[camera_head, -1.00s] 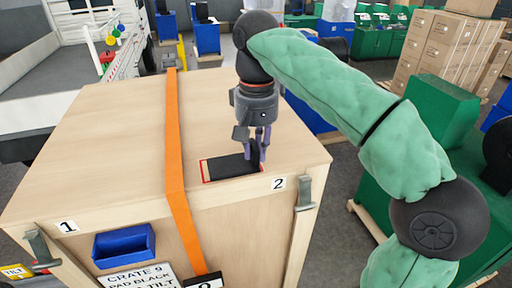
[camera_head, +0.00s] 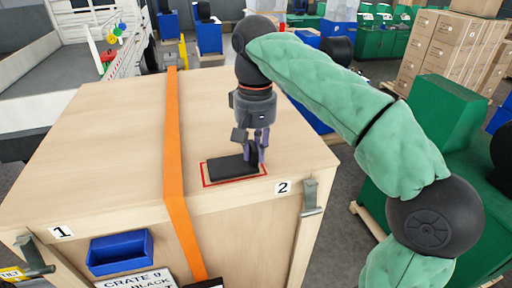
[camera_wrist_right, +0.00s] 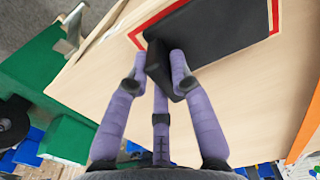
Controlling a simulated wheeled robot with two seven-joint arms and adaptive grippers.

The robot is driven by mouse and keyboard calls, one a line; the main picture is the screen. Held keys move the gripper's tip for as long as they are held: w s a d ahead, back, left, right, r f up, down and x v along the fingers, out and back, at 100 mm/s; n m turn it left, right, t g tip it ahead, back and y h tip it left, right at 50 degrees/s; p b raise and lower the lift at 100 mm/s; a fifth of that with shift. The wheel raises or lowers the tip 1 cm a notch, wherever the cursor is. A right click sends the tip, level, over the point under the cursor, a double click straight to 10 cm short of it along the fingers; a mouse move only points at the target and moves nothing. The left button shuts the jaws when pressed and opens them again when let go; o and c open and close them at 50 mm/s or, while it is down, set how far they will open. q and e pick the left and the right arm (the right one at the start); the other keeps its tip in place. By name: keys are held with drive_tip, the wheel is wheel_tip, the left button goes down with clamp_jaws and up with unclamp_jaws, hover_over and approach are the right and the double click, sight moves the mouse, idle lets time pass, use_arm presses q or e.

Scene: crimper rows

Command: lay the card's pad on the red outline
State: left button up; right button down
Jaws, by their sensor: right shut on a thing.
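The black pad (camera_head: 228,168) is over the red outline (camera_head: 237,182) on top of the wooden crate, near its front right edge. It looks flat; whether it touches the wood everywhere I cannot tell. Red shows along its left, front and right sides in the head view. My right gripper (camera_head: 255,155) is shut on the upright black grip (camera_wrist_right: 160,65) at the pad's right end. In the right wrist view, the pad (camera_wrist_right: 220,32) has red line visible beside it at both ends. My left gripper is not in view.
An orange strap (camera_head: 173,140) runs over the wooden crate (camera_head: 110,140), left of the pad. Labels 1 (camera_head: 61,231) and 2 (camera_head: 283,188) and a blue bin (camera_head: 119,252) are at its front. A metal latch (camera_head: 312,198) is at the right corner. The crate top is otherwise clear.

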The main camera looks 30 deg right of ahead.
drive_tip(key=shift+w, duration=0.1)
drive_tip(key=shift+s, duration=0.45)
drive_tip(key=shift+w+f, duration=0.25)
drive_tip(key=shift+f, duration=0.1)
drive_tip(key=c, duration=1.1)
unclamp_jaws()
drive_tip(key=shift+o, duration=0.4)
drive_tip(key=shift+s+r, duration=0.1)
drive_tip(key=shift+s, duration=0.05)
